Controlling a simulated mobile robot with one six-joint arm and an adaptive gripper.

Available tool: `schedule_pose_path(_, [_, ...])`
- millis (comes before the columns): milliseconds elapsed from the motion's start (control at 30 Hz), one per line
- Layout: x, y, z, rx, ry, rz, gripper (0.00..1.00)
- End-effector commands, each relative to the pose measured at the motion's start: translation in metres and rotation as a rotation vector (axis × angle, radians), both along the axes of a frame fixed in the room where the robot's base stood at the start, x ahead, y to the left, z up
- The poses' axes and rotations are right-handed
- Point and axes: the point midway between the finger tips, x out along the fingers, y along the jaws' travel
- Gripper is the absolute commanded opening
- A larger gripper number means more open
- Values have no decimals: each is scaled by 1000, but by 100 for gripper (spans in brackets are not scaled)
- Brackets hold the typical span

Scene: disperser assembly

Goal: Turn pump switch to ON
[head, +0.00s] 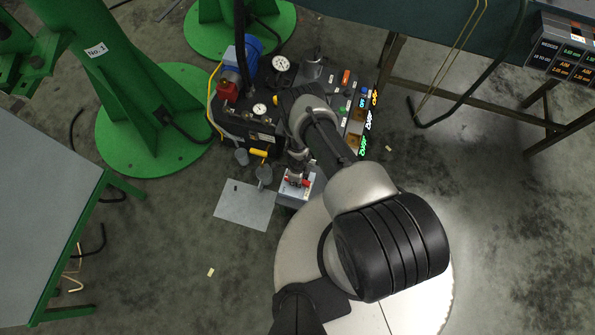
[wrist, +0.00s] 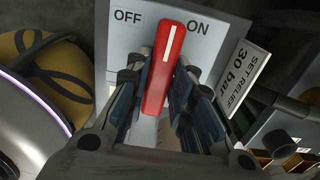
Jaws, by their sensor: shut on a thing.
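The pump switch is a red lever handle (wrist: 164,70) with a white line on a light grey panel (wrist: 120,45). In the wrist view the panel reads OFF at the left and ON at the right. The white line tilts slightly right of upright, toward ON. My gripper (wrist: 165,90) is shut on the red handle, with a finger on each side of it. In the head view the red handle (head: 304,183) shows small on top of the light grey switch box (head: 287,200), below my gripper (head: 299,178). The handle's lower end is partly hidden by my fingers.
A sign (wrist: 243,76) reading "SET RELIEF 30 bar" stands right of the switch panel. The pump unit (head: 262,125) with gauges and hoses stands behind the switch box. A flat grey plate (head: 245,205) lies on the floor to the left. A green-framed table (head: 45,180) stands farther left.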

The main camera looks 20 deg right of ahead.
Motion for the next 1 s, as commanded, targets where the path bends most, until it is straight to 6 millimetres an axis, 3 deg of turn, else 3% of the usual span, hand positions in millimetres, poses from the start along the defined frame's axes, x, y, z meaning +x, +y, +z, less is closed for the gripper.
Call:
schedule_pose_path(300, [-1, 0, -1, 2, 1, -7, 0])
schedule_pose_path(333, [-1, 0, -1, 2, 1, -7, 24])
schedule_pose_path(600, [0, 0, 0, 1, 1, -5, 42])
schedule_pose_path(1000, [0, 0, 0, 0, 0, 34, 42])
